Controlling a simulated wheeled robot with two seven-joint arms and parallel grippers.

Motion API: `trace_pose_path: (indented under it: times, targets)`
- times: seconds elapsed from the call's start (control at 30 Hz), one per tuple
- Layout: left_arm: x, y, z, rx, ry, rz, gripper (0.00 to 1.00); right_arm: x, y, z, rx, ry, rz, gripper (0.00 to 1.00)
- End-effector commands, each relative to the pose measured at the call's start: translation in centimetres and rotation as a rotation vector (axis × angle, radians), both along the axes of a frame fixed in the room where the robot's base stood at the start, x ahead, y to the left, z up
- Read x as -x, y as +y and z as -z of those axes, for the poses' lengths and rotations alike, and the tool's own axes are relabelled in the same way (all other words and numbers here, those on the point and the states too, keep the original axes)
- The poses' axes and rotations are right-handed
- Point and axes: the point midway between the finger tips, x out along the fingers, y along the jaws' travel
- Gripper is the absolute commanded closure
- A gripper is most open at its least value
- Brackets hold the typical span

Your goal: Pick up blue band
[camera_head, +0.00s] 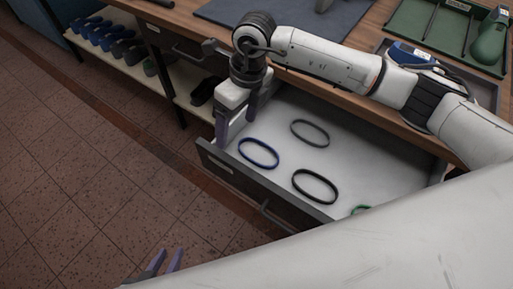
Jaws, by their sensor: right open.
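The blue band (257,164) lies flat in the open drawer (372,165), near its front left corner. My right gripper (236,124) comes in from the right over the drawer's left end. Its fingers point down, apart and empty, just left of and above the blue band. My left gripper (170,259) is low at the bottom edge, over the floor and away from the drawer. Its two fingertips are apart with nothing between them; the rest of it is hidden by my pale arm.
A grey band (309,120), a black band (316,202) and a partly hidden green band (361,208) also lie in the drawer. The wooden tabletop (208,30) overhangs behind, with a green tray (412,20). Shoe lasts (103,35) stand on a shelf at left.

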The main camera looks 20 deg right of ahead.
Motion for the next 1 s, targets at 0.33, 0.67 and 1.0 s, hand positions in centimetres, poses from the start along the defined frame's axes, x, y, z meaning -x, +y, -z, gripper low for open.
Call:
trace_pose_path:
  times: [0.33, 0.67, 1.0]
  targets:
    - [-0.2, 0.5, -0.1, -0.018, 0.01, -0.029, 0.72, 0.1, -5.2, 5.1, 0.183, 0.039, 0.006, 0.23]
    - [-0.2, 0.5, -0.6, -0.017, 0.009, -0.028, 0.72, 0.3, -5.2, 8.2, 0.179, 0.039, 0.006, 0.23]
    - [-0.2, 0.5, -1.0, -0.017, 0.008, -0.028, 0.72, 0.4, -5.1, 12.3, 0.177, 0.035, 0.005, 0.23]
